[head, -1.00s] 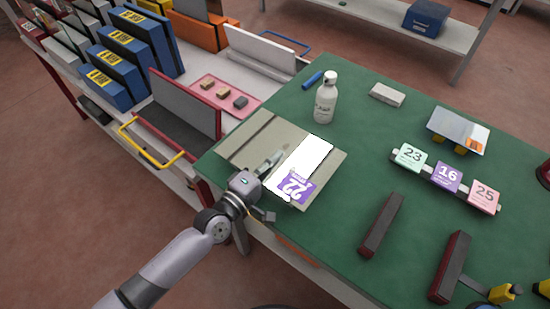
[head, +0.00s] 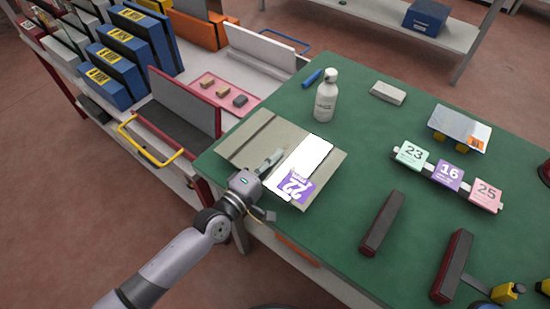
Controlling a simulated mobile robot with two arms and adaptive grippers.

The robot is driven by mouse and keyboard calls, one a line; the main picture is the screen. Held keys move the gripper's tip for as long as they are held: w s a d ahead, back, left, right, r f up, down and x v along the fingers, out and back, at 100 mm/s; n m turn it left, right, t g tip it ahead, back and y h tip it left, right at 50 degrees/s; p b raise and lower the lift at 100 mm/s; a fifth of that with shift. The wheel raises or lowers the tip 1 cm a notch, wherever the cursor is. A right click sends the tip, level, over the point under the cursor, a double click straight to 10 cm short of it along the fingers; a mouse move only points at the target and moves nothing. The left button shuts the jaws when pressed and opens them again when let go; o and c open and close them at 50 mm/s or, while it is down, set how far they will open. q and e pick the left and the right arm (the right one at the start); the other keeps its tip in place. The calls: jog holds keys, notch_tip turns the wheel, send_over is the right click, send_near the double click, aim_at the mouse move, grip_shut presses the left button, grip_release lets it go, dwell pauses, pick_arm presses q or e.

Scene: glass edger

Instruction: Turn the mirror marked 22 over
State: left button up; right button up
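The mirror marked 22 (head: 309,157) lies on a grey-beige mat (head: 250,137) at the table's left edge. Its upper part is bright white. A purple label with "22" (head: 294,187) shows at its near end, upside down in the picture. My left gripper (head: 267,187) is at the mirror's left side, with its fingers spread. One finger lies over the mat beside the mirror and the other is near the table edge. Whether either finger touches the mirror cannot be told. My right gripper is not in view.
A white bottle (head: 325,97) and a blue marker (head: 312,79) stand and lie beyond the mat. A trolley with racks (head: 175,135) adjoins the left.

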pick_arm(q)
jog(key=o, duration=0.4)
jog(key=shift+f, duration=0.1)
jog(key=shift+o, duration=0.2)
jog(key=shift+f, duration=0.15)
jog(key=v, duration=1.2)
